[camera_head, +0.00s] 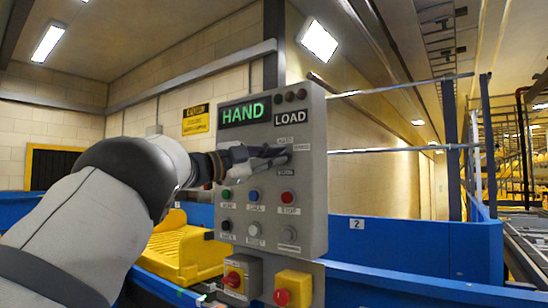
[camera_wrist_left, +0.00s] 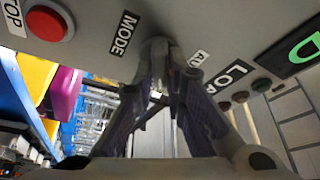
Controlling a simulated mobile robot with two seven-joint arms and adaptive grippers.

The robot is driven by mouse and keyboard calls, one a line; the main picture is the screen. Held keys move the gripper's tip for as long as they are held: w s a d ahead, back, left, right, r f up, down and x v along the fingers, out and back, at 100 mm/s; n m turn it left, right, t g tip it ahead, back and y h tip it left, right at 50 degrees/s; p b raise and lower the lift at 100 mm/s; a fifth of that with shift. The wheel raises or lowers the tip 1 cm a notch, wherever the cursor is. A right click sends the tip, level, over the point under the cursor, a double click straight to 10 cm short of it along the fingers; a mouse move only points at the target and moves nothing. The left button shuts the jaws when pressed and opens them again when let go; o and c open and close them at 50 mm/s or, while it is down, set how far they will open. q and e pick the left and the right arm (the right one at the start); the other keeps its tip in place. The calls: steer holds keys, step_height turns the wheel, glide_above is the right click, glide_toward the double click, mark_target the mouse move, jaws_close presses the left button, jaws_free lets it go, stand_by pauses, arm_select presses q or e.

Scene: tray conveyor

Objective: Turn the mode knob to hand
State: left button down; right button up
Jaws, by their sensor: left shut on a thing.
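The grey control panel (camera_head: 312,220) stands upright in front of me. Its mode knob (camera_wrist_left: 154,48) is grey and sits between the MODE label (camera_wrist_left: 125,33) and a label starting with AU (camera_wrist_left: 198,59). My left gripper (camera_head: 278,155) reaches in from the left at the knob and is shut on it; its fingers (camera_wrist_left: 160,85) flank the knob in the left wrist view. The fingers hide most of the knob, so its pointer direction cannot be read. A display (camera_head: 244,112) at the panel's top left reads HAND in green. My right gripper is not in view.
Beside the display is a LOAD sign (camera_head: 289,117). Below the knob are several buttons, including a red one (camera_head: 288,197) and a blue one (camera_head: 253,195). A yellow tray (camera_head: 185,250) and blue conveyor walls (camera_head: 415,250) lie behind.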

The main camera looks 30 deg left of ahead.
arm_select(q)
steer(key=c, duration=1.6)
jaws_free()
steer(key=shift+c, duration=0.2)
steer(key=v, duration=1.2)
